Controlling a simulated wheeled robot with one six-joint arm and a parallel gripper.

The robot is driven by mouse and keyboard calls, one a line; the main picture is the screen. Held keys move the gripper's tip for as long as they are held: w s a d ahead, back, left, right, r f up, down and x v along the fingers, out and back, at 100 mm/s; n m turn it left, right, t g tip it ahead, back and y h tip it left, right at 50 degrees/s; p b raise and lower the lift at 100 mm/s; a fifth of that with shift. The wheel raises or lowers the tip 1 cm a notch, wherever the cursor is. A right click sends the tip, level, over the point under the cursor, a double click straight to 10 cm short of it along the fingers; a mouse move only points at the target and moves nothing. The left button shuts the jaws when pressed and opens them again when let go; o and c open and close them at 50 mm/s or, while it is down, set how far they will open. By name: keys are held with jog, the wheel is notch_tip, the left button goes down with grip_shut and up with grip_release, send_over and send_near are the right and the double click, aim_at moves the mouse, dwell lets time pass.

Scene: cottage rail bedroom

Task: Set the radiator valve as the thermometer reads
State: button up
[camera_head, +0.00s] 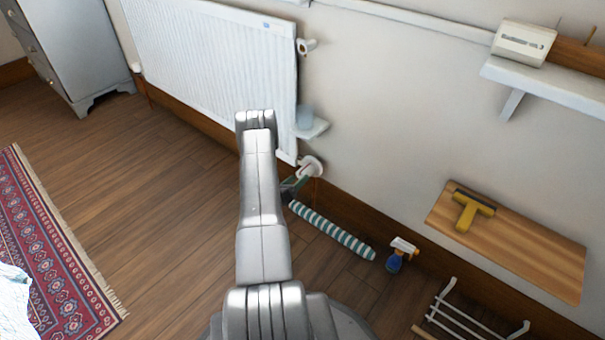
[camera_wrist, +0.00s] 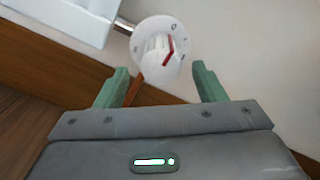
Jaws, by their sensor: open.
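The radiator valve (camera_head: 313,166) is a round white dial at the lower right corner of the white radiator (camera_head: 215,60). In the wrist view the valve (camera_wrist: 160,50) faces me, with a ridged white grip, a red mark on the grip's right side and small dark marks near the rim. My gripper (camera_wrist: 160,72) is open, its green fingers either side of and just below the dial, with nothing between them. In the head view my gripper (camera_head: 292,184) is by the valve, partly hidden by my arm. I cannot pick out a thermometer or its reading for sure.
A cream box (camera_head: 523,43) stands on a white wall shelf (camera_head: 550,90). A small bracket (camera_head: 312,130) holds a glass-like cup above the valve. A striped roll (camera_head: 332,231), a spray bottle (camera_head: 400,253) and a white rack (camera_head: 462,318) are to the right.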

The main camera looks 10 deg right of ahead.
aim_at(300, 178)
jog(key=p+v, duration=0.2)
jog(key=v, duration=0.7)
jog(key=b+x, duration=0.4)
jog(key=x, duration=0.8)
jog(key=shift+d+f, duration=0.1)
jog(key=shift+x, duration=0.9)
